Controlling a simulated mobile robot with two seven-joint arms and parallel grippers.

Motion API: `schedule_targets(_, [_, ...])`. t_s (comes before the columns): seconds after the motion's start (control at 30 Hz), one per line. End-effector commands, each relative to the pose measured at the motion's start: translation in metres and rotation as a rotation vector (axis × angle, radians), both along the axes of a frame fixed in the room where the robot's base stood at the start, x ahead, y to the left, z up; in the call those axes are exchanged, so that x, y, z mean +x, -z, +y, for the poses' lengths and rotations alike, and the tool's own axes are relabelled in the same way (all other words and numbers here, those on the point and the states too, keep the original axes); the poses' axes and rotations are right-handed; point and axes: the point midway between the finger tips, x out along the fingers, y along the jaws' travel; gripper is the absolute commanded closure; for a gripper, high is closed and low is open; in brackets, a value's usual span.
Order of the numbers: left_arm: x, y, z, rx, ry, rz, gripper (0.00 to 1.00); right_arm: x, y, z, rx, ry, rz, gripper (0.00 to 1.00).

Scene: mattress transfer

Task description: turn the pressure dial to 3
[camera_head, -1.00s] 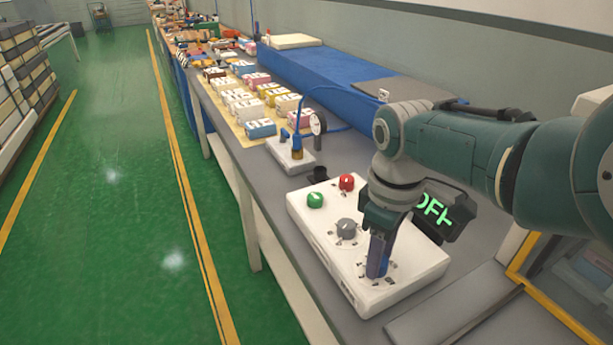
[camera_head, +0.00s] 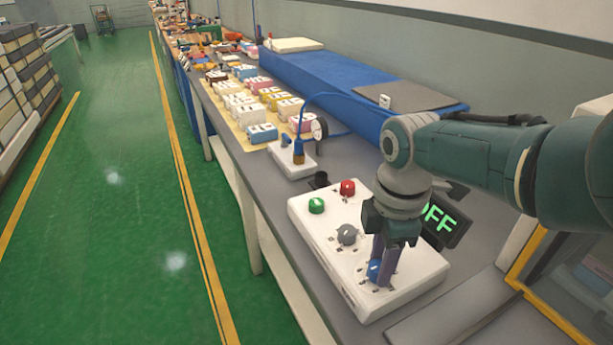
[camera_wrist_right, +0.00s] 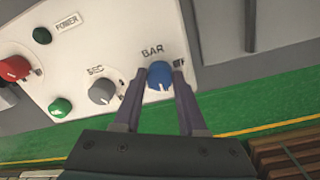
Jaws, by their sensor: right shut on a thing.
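The white control box (camera_head: 325,245) sits on the grey bench. Its blue dial (camera_head: 375,270) is at the near end; in the right wrist view the blue dial (camera_wrist_right: 159,75) is beside the label BAR. My right gripper (camera_head: 382,274) points down at the blue dial; in the right wrist view its two fingers (camera_wrist_right: 160,88) are on either side of the dial, shut on it. A white pointer mark shows on the dial, but the scale numbers are too small to read. My left gripper is not in view.
A grey dial (camera_head: 348,234) labelled SEC, a green button (camera_head: 317,205) and a red button (camera_head: 347,187) are on the same box. A display (camera_head: 440,220) reading OFF stands behind my gripper. A gauge (camera_head: 319,129) stands farther back.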

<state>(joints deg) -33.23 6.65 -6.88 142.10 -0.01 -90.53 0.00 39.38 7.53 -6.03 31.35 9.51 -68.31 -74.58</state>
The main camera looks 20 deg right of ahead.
Motion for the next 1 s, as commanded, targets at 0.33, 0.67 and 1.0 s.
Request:
schedule_targets(0.33, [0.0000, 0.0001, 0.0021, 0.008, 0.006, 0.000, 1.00, 0.0006, -0.0001, 0.0005, 0.001, -0.035, -0.002, 1.00])
schedule_targets(0.67, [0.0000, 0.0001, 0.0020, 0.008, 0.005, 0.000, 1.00, 0.0005, -0.0002, 0.0007, 0.001, -0.034, -0.001, 0.50])
schedule_targets(1.0, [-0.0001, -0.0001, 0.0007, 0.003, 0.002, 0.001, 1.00, 0.0002, -0.0001, 0.0003, 0.001, -0.033, 0.000, 0.29])
